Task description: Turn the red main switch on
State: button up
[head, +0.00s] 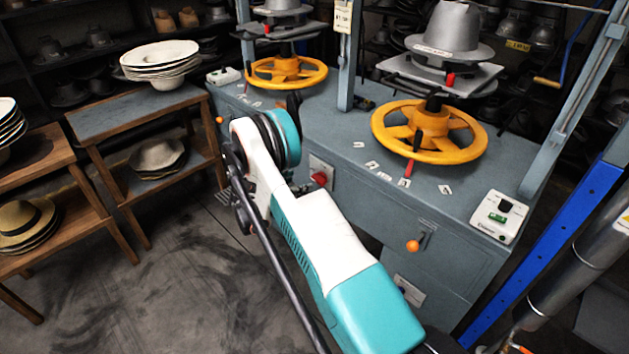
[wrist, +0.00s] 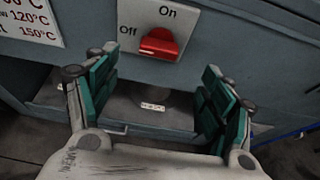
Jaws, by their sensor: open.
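The red main switch (wrist: 160,44) sits on a light plate (wrist: 184,16) marked "On" at the top and "Off" at the left. Its knob lies roughly sideways, nearer the "Off" side than upright. In the head view the red switch (head: 319,179) is on the front of the grey press cabinet, just right of my arm. In the wrist view my gripper (wrist: 158,62) is open and empty. Its green-padded fingers are spread to the left and right below the switch in the picture, apart from the knob. In the head view I cannot make out the fingers.
The grey cabinet (head: 347,118) carries yellow handwheels (head: 430,131) and hat moulds. An orange-knobbed lever (head: 413,246) juts from its front. A control box (head: 498,217) sits at its right corner. Wooden tables (head: 115,112) stand at left; the floor before them is clear.

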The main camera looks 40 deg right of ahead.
jog(key=b+x, duration=0.3)
jog(key=x, duration=0.7)
jog(key=shift+d+f, duration=0.25)
jog(key=shift+d, duration=0.05)
jog(key=c, duration=1.1)
